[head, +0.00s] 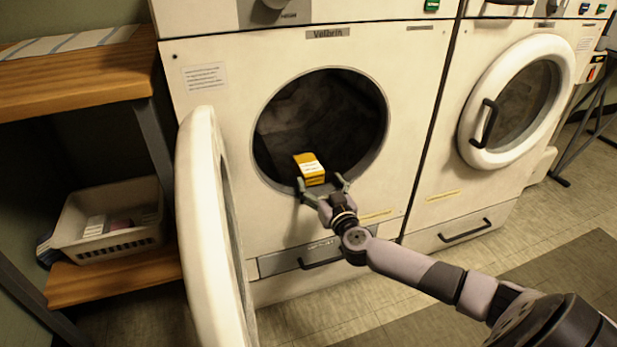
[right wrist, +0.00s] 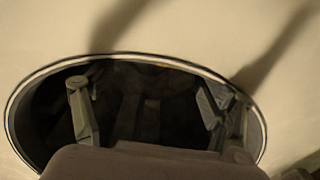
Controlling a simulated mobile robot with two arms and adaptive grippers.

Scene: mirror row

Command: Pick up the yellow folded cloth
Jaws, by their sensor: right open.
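A small yellow block-shaped thing with a white band (head: 309,169) is at the lower part of the left washer's round opening (head: 268,170). It is the only yellow thing of that kind in view; I cannot tell whether it is folded cloth. My right gripper (head: 323,183) is open at the opening's lower edge, its fingers apart just below and to the right of the yellow thing. I cannot tell whether they touch. My left gripper is not in view.
The left washer's open door (head: 205,230) stands out to the left of the opening. A second washer with a shut door (head: 550,50) is at the right. A wooden shelf (head: 60,85) at the left bears a striped cloth (head: 70,42); a basket (head: 110,245) stands below.

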